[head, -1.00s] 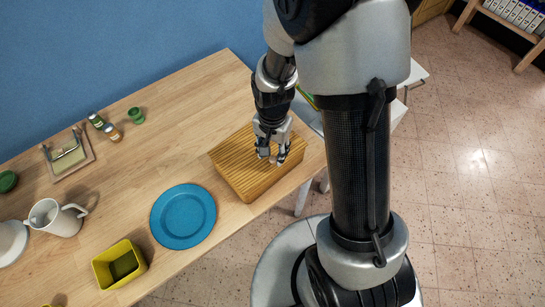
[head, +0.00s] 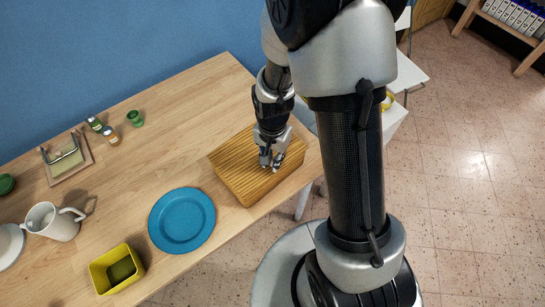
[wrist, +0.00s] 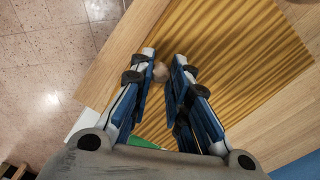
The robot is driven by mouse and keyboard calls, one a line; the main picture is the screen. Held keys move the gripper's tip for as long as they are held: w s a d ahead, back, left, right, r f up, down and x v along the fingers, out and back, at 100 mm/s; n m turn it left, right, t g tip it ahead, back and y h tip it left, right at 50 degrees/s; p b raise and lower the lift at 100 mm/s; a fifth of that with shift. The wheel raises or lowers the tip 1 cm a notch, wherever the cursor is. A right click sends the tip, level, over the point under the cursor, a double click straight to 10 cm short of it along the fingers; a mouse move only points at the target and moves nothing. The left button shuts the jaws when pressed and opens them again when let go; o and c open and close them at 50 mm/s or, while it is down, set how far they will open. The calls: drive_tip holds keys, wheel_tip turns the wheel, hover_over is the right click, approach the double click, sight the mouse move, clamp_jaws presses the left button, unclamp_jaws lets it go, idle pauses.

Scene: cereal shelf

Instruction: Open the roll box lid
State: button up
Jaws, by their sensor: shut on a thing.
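The roll box (head: 236,168) is a wooden box with a ribbed, striped lid near the right end of the table. Its lid looks closed, and the ribbed top fills much of the wrist view (wrist: 240,45). A small pale round knob (wrist: 160,72) shows between my fingers near the lid's edge. My gripper (head: 270,164) points down at the front right part of the lid. Its fingers (wrist: 163,58) are shut on the knob. In the head view the fingers hide the knob.
A blue plate (head: 182,220) lies left of the box, with a yellow container (head: 117,268) and a white mug (head: 52,222) farther left. Small jars (head: 135,118) stand toward the wall. A white chair (head: 405,68) is beyond the table's right edge. The tabletop behind the box is clear.

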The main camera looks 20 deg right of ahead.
clamp_jaws()
